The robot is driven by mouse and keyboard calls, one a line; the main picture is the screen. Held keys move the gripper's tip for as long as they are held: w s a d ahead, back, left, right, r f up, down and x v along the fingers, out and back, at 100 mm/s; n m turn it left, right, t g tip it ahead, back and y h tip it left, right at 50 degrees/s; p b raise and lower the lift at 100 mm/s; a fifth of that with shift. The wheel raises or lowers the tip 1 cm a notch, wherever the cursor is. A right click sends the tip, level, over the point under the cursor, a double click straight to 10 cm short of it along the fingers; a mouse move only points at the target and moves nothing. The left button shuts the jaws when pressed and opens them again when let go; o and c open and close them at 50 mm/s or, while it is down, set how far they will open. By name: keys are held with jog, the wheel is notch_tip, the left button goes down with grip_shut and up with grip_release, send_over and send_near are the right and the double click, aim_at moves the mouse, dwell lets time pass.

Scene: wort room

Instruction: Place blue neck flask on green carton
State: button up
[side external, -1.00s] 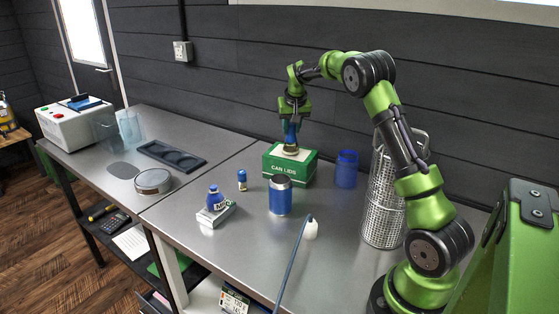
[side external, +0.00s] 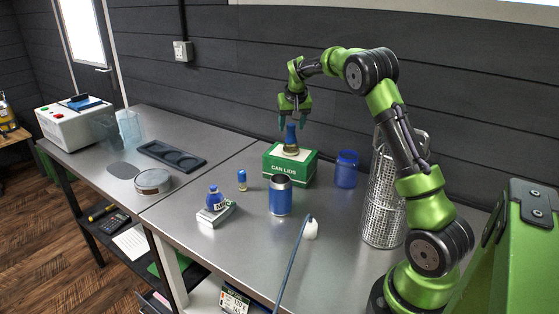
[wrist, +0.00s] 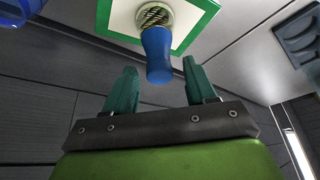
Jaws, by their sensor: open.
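The blue neck flask (side external: 291,140) stands upright on top of the green carton (side external: 290,170), which is marked "CAN LIDS". In the wrist view the flask's blue neck (wrist: 156,52) points toward my gripper, and the carton's green-edged white top (wrist: 187,22) is behind it. My gripper (side external: 293,124) is open above the flask. In the wrist view its teal fingers (wrist: 158,72) are spread apart, with nothing held between them.
A blue can (side external: 280,196) stands in front of the carton, and a blue jar (side external: 346,170) stands to its right. A tall perforated metal basket (side external: 384,200) is near my arm. A blue-topped bottle (side external: 214,198) and a small blue vial (side external: 242,180) stand left.

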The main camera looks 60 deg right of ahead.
jog(key=v, duration=1)
jog(key=s+a+r+n+t+y, duration=0.15)
jog(key=s+a, duration=0.25)
jog(key=a, duration=0.5)
jog(key=s+a+r+n+t+y, duration=0.1)
jog(key=s+a+r, duration=0.2)
jog(key=a, duration=0.5)
jog(key=s+a+f+n+y, duration=0.1)
jog(key=s+a+f, duration=0.2)
jog(key=s+a, duration=0.4)
jog(key=s+a+f+n+t+y, duration=0.1)
jog(key=s+a+f, duration=0.2)
jog(key=s+a, duration=0.5)
jog(key=shift+s+f+y, duration=0.25)
jog(key=shift+y, duration=0.1)
